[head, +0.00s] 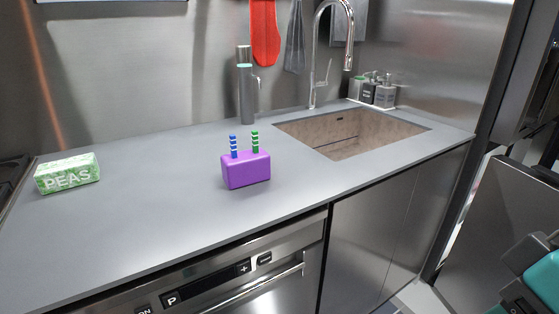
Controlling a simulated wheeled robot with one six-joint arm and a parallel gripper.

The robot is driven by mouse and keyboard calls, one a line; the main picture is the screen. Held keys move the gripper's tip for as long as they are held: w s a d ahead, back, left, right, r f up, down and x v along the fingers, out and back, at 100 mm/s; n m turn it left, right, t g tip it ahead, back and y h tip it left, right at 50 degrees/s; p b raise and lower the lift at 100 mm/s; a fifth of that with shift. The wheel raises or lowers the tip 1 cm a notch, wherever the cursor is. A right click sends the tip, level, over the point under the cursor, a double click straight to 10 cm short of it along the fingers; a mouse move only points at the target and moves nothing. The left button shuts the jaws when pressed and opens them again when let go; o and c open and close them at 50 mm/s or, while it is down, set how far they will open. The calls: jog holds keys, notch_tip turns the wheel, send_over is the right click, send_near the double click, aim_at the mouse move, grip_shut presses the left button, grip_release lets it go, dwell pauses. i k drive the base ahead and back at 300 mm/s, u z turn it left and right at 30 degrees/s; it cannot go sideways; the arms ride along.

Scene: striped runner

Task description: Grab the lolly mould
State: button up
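The lolly mould (246,171) is a purple block with a blue-and-white striped stick and a green-and-white striped stick standing up from its top. It stands upright on the grey counter (150,215), near the middle of the head view and close to the counter's front edge. Nothing touches it or covers it. The fingers of my gripper do not show in the head view.
A green box of peas (67,174) lies at the left of the counter. A grey bottle (246,95) stands behind the mould near the wall. A sink (350,132) with a tall tap (313,60) is to the right. The counter around the mould is clear.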

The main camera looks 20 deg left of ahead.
aim_at(249, 168)
jog(key=u, duration=0.05)
jog(key=i, duration=0.9)
jog(key=u, duration=2.55)
